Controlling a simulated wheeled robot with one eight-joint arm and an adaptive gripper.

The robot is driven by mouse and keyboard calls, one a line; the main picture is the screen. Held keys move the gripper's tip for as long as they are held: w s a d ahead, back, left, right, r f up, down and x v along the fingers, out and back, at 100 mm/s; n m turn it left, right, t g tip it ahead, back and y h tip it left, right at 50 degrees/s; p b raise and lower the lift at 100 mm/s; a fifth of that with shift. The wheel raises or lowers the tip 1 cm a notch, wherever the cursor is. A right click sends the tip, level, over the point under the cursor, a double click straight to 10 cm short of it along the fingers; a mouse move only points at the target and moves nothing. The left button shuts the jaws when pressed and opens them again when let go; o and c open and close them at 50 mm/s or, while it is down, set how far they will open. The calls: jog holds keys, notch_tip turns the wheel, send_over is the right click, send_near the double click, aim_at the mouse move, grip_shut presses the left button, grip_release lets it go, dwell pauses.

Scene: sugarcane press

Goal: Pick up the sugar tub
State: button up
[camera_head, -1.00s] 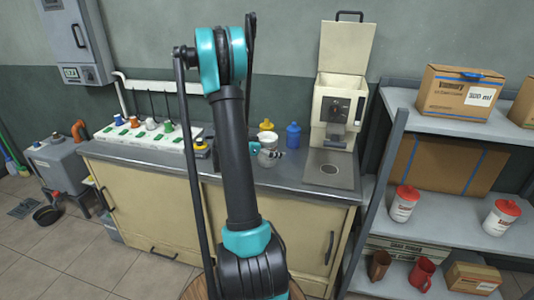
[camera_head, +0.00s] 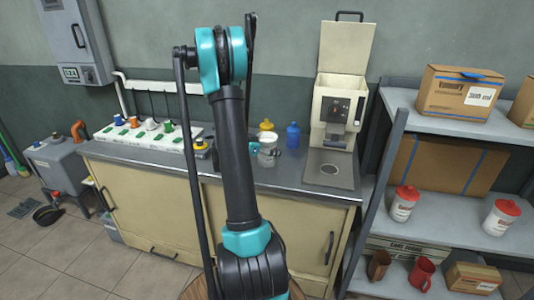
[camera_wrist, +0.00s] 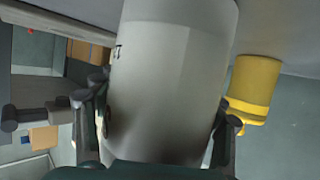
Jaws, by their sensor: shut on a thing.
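The sugar tub, a plain pale grey cylinder (camera_wrist: 170,75), fills the middle of the wrist view. It also shows small and partly hidden in the head view (camera_head: 267,157), at the counter beside my arm. My gripper (camera_wrist: 165,125) is shut on the tub, with one dark finger on each side of it. In the head view my arm hides much of the gripper. Whether the tub's base is clear of the counter is hard to tell.
A yellow container (camera_head: 266,126) stands close behind the tub and also shows in the wrist view (camera_wrist: 254,88). A blue container (camera_head: 292,135) is to its right. A cream press machine (camera_head: 337,110) stands on the counter (camera_head: 290,177). A shelf (camera_head: 440,220) is at right.

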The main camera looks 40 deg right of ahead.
jog(key=shift+r, duration=0.15)
jog(key=shift+c, duration=0.2)
notch_tip(320, 180, up, 20)
jog(key=shift+f, duration=0.2)
dwell(1.4)
jog(key=shift+r, duration=0.1)
dwell(0.7)
